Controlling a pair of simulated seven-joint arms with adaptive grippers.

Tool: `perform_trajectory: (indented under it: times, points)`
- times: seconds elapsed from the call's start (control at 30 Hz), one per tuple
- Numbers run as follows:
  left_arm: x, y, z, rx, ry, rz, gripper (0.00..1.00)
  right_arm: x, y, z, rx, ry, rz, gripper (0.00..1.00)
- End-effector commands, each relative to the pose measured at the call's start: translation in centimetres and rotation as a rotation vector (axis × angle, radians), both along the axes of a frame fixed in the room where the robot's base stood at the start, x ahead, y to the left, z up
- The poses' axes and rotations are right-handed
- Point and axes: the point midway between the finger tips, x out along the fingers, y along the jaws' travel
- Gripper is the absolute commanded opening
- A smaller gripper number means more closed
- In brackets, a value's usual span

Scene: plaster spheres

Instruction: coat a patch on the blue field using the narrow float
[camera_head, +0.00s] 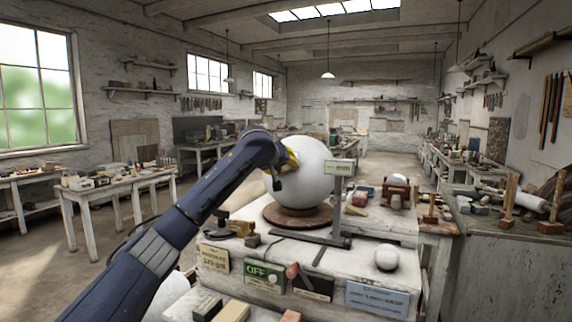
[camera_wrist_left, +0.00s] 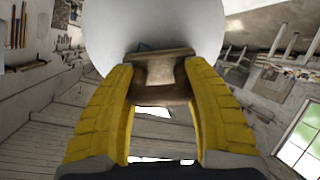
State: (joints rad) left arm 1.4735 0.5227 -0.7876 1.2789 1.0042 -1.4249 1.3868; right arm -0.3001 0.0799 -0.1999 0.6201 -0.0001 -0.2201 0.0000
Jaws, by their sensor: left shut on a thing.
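The large white plaster sphere (camera_head: 307,170) sits on a round brown base (camera_head: 298,217) on the white bench; it also fills the top of the left wrist view (camera_wrist_left: 155,22). My left gripper (camera_head: 289,161) is at the sphere's left side. In the left wrist view its yellow fingers are shut on a brown wooden piece (camera_wrist_left: 162,70), which looks like the narrow float. The float's far side is against or very near the sphere; I cannot tell if it touches. A small bluish sliver (camera_wrist_left: 145,46) shows behind the float, perhaps part of the blue field. The rest of the field is hidden.
A grey upright stand with a "mm" sign (camera_head: 339,167) is just right of the sphere. A small white ball (camera_head: 387,257) lies at the bench's front right. A wooden rack (camera_head: 396,190) stands behind right.

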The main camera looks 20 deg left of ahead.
Motion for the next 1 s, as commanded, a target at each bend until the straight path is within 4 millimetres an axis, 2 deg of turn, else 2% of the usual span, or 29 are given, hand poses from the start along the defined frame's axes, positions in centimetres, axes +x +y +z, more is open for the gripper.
perform_trajectory:
  times: [0.17, 0.5, 1.0]
  points:
    - [-0.2, 0.8, -0.4, 0.001, 0.0, 0.001, 0.13, 0.0, 0.0, 0.0, 0.0, 0.0, 0.0, 0.0]
    - [-0.2, 0.8, -0.3, 0.001, 0.0, 0.001, 0.13, 0.0, 0.0, 0.0, 0.0, 0.0, 0.0, 0.0]
    - [-1.0, -1.2, 1.1, 0.0, -0.001, 0.0, 0.13, 0.0, 0.0, 0.0, 0.0, 0.0, 0.0, 0.0]
